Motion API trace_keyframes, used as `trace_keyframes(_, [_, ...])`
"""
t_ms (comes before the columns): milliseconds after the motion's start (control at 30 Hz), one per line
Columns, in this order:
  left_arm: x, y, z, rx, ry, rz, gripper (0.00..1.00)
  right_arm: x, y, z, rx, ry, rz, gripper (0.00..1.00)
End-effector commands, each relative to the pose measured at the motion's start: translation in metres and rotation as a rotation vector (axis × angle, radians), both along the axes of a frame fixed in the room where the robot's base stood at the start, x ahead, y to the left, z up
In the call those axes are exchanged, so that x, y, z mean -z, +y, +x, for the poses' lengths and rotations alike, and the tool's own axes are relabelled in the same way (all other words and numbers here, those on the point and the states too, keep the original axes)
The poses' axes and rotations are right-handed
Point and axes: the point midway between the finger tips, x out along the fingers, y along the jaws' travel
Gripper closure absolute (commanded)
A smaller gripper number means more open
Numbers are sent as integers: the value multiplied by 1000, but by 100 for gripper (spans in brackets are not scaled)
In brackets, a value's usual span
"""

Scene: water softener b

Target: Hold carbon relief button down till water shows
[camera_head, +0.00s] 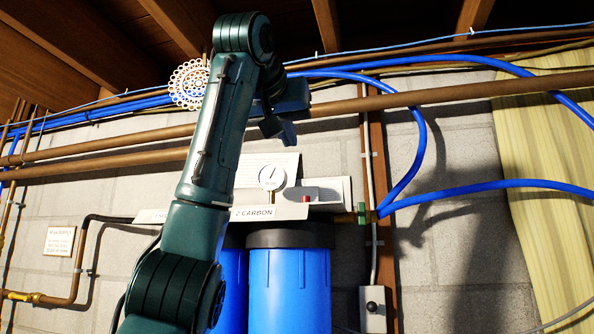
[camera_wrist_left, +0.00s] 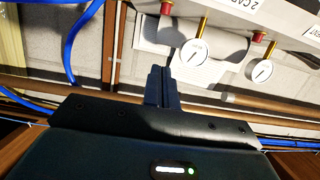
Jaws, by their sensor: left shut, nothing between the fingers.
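My left gripper (camera_head: 287,138) is shut and empty in the head view, raised in front of the wall above the filter housings. It also shows in the left wrist view (camera_wrist_left: 157,72), where the picture is upside down. The red button beside the "2 CARBON" label (camera_head: 262,212) shows in the head view (camera_head: 305,199), just right of a round white gauge (camera_head: 272,177). In the left wrist view this red button (camera_wrist_left: 165,9) is near the top edge, apart from the fingertips. My right gripper is not in view.
A second red button (camera_wrist_left: 258,37) and gauge (camera_wrist_left: 262,71) show in the left wrist view. Blue filter housings (camera_head: 290,285) stand below the panel. Copper pipe (camera_head: 440,97) and blue hose (camera_head: 425,140) run close to my arm. A grey switch box (camera_head: 373,308) is lower right.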

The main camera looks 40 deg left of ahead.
Motion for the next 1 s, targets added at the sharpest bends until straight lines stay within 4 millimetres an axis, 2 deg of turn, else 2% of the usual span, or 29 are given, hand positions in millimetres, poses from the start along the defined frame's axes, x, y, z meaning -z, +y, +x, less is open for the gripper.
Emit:
trace_keyframes(167, [5,12,20,-2,5,-2,100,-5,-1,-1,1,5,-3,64])
trace_keyframes(533, [25,49,86,-3,3,0,100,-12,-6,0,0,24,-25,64])
trace_keyframes(700, [49,47,83,-1,2,2,100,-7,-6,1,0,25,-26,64])
trace_keyframes(1000, [64,46,83,0,1,0,100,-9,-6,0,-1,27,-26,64])
